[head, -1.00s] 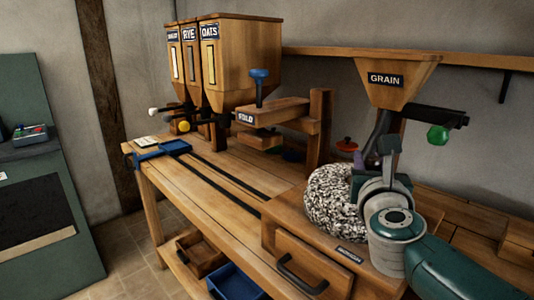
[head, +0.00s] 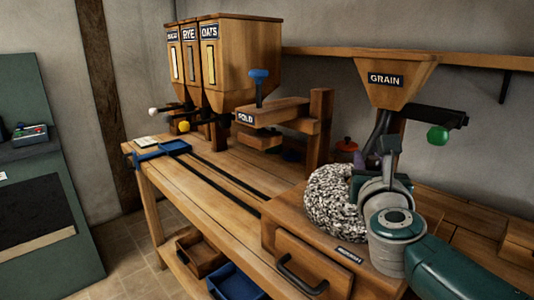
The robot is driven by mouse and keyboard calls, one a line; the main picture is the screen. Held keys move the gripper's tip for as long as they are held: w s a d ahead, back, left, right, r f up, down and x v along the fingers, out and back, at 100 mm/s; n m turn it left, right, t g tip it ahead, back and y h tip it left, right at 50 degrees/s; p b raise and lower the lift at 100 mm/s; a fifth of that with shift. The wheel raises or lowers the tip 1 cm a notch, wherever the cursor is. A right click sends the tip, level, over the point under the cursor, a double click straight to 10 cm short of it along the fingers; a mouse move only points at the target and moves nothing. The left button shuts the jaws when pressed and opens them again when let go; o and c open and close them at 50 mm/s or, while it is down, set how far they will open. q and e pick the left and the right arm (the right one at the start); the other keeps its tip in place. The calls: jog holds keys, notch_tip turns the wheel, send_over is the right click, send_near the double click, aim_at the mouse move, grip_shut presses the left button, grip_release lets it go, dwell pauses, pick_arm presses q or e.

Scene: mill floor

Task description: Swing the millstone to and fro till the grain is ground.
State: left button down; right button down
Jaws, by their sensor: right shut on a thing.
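The millstone (head: 332,203), a round speckled grey-white stone, sits on the wooden mill housing at the right of the bench. My right gripper (head: 372,165) is at the stone's right side, beneath the grain hopper (head: 385,80). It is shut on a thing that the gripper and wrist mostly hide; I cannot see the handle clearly. The housing carries a drawer (head: 298,268) with a dark handle, shut. Grain and meal are not visible. My left gripper is out of view.
Hoppers for rye and oats (head: 237,62) stand at the back left. A wooden press marked FOLD (head: 262,115) is mid-bench. A green knob (head: 437,134) sticks out right of the grain hopper.

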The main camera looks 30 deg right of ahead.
aim_at(346, 189)
dwell(0.4)
jog(key=shift+w+a+f+m+g+h+b, duration=0.2)
jog(key=shift+m+g+h+b, duration=0.35)
jog(key=shift+b, duration=0.3)
jog(key=m+g+h+b, duration=0.1)
jog(key=b, duration=0.2)
jog(key=m+g+h+b, duration=0.1)
jog(key=g+b, duration=0.1)
jog(key=b, duration=0.1)
jog(key=w+a+m+g+h+b, duration=0.1)
jog(key=m+g+b, duration=0.1)
jog(key=b, duration=0.2)
jog(key=shift+f+h, duration=0.35)
jog(key=m+g+b, duration=0.1)
jog(key=b, duration=0.4)
jog(key=m+g+h+b, duration=0.1)
jog(key=g+b, duration=0.1)
jog(key=b, duration=0.3)
jog(key=w+m+g+b, duration=0.1)
jog(key=g+b, duration=0.1)
jog(key=b, duration=0.2)
jog(key=shift+w+a+r+m+g+b, duration=0.1)
jog(key=shift+a+r+m+g+b, duration=0.2)
jog(key=shift+b, duration=0.1)
jog(key=shift+w+r+g+h+b, duration=0.1)
jog(key=shift+r+g+h+b, duration=0.2)
jog(key=shift+b, duration=0.55)
jog(key=c, duration=0.6)
grip_release()
